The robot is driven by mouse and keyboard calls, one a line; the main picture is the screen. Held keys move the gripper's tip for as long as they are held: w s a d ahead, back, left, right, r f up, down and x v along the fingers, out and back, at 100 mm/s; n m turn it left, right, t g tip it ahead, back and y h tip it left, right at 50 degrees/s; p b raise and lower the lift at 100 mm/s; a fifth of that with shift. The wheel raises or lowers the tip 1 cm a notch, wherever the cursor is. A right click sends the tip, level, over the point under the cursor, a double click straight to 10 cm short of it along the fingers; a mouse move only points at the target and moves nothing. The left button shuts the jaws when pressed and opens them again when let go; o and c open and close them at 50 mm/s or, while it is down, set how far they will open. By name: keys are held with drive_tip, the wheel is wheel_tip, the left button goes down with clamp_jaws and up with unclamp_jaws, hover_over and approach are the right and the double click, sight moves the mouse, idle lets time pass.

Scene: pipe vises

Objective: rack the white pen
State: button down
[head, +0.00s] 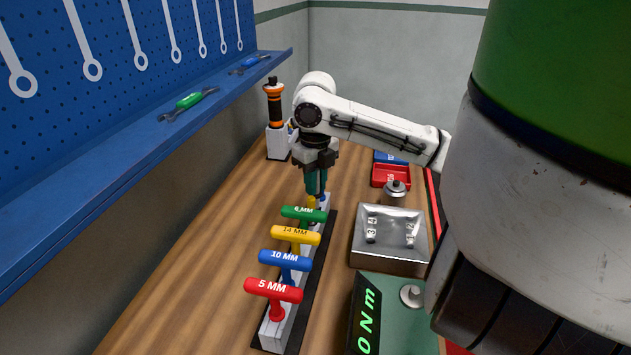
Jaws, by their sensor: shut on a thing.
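My gripper (316,190) points down at the far end of a narrow rack (273,328) on the bench. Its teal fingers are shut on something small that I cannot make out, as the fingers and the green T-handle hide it. I cannot pick out the white pen for certain in this view. The rack holds a row of upright T-handles: red 5 MM (273,290), blue 10 MM (285,261), yellow 14 MM (296,236) and green (304,213). A bit of yellow shows just below the fingers. I cannot tell whether the held thing touches the rack.
Red (390,175) and blue bins lie behind. A white holder (277,145) with an orange-black tool stands behind left. Wood left of the rack is clear.

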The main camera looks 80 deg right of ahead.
drive_tip(key=shift+f+b, duration=1.9)
drive_tip(key=shift+f, duration=0.5)
idle(1.9)
drive_tip(key=c, duration=1)
unclamp_jaws()
drive_tip(key=shift+o, duration=0.2)
wheel_tip(320, 180, up, 11)
drive_tip(key=shift+f+p, duration=0.1)
drive_tip(key=shift+p, duration=0.25)
